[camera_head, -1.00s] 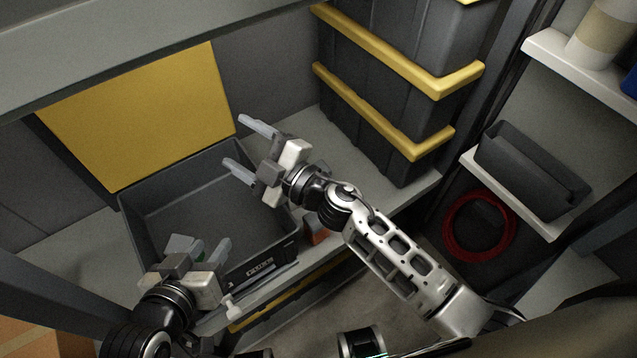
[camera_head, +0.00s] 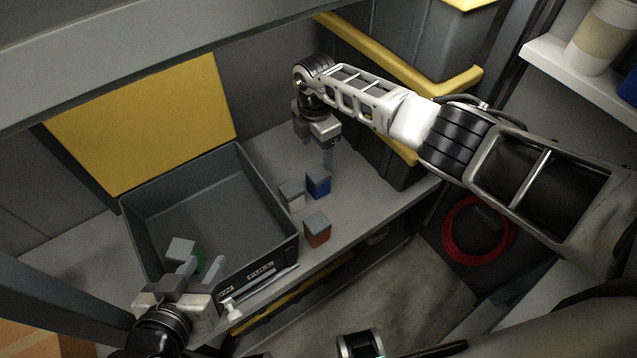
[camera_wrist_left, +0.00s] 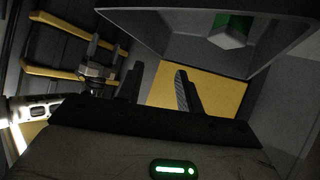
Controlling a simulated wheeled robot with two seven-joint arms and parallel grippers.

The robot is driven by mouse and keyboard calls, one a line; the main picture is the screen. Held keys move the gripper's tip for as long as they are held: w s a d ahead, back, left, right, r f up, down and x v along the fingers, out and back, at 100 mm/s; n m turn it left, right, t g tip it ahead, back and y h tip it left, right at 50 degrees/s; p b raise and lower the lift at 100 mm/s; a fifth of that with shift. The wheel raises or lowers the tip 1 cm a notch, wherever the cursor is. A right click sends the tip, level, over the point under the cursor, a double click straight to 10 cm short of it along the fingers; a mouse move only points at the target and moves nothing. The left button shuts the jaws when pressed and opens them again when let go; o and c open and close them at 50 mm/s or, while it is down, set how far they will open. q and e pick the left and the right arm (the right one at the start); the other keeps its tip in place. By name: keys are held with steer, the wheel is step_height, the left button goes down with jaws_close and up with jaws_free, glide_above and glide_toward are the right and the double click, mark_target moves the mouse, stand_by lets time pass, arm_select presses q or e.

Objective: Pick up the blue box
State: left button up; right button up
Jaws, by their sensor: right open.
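The blue box (camera_head: 318,188), with a grey top, stands on the grey shelf to the right of the dark tray in the head view. My right gripper (camera_head: 319,152) is open and empty, its fingers pointing down just above and behind the blue box, apart from it in the picture. It also shows in the left wrist view (camera_wrist_left: 104,50). My left gripper (camera_head: 203,264) is open and empty at the tray's front edge; its spread fingers show in the left wrist view (camera_wrist_left: 157,82).
A pale box (camera_head: 293,200) stands close left of the blue box, and an orange box (camera_head: 317,236) in front. A large dark bin with yellow rims (camera_head: 437,85) stands behind at right.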

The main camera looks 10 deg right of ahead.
mark_target(319, 173)
step_height(319, 173, down, 7)
steer(key=b, duration=0.2)
steer(key=shift+r+b, duration=0.15)
steer(key=shift+b, duration=0.25)
steer(key=f+b, duration=0.3)
steer(key=shift+w+d+f, duration=0.15)
steer(key=shift+d+f, duration=0.15)
steer(key=shift+f+b, duration=0.3)
steer(key=shift+f, duration=0.35)
steer(key=shift+f+b, duration=0.1)
steer(key=shift+b, duration=0.2)
arm_select(q)
step_height(319, 173, down, 6)
steer(key=d, duration=0.1)
steer(key=shift+w+f+m+h, duration=0.15)
steer(key=shift+m+h, duration=0.15)
arm_select(e)
steer(key=c, duration=1.1)
